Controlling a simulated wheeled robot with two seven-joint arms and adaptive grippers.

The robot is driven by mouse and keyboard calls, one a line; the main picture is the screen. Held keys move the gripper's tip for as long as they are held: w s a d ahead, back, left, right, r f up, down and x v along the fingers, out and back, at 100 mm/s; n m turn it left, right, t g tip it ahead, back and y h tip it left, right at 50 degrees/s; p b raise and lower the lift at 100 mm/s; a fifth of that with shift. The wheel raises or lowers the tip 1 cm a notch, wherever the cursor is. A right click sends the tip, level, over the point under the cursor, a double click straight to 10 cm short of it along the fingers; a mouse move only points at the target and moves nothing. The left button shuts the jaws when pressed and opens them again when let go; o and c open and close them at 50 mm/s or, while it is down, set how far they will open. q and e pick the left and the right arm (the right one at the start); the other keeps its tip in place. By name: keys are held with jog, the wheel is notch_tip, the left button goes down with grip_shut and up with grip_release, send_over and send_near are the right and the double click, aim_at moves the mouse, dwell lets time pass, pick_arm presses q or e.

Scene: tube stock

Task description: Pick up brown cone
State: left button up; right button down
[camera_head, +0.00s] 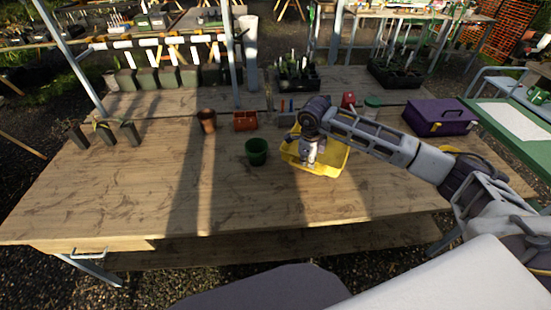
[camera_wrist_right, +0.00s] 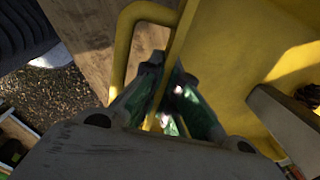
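A dark brown, scaly thing (camera_wrist_right: 308,95), which looks like the brown cone, shows at the right edge of the right wrist view. It lies inside the yellow crate (camera_wrist_right: 232,75), partly cut off by the frame and close to a grey bar. I cannot make out the cone in the head view. My right gripper (camera_head: 310,160) reaches down over the yellow crate (camera_head: 334,167). In the wrist view its fingers (camera_wrist_right: 166,68) are close together at the crate's rim, apart from the brown thing. Whether they pinch the rim is unclear. My left gripper is out of view.
A green pot (camera_head: 256,151) stands left of the crate. A brown pot (camera_head: 207,121) and a red container (camera_head: 244,121) are farther back. A purple box (camera_head: 440,117) is at the right. The wooden table's front left (camera_head: 120,205) is clear.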

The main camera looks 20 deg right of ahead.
jog(key=shift+a+n, duration=0.1)
jog(key=shift+n, duration=0.7)
jog(key=n, duration=0.2)
jog(key=shift+w+a+n, duration=0.2)
jog(key=shift+n, duration=0.2)
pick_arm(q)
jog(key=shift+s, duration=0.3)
pick_arm(e)
jog(key=shift+n+y, duration=0.3)
jog(key=shift+n, duration=0.5)
pick_arm(q)
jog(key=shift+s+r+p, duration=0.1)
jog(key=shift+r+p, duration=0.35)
jog(key=shift+p, duration=0.05)
pick_arm(e)
jog(key=shift+f, duration=3.1)
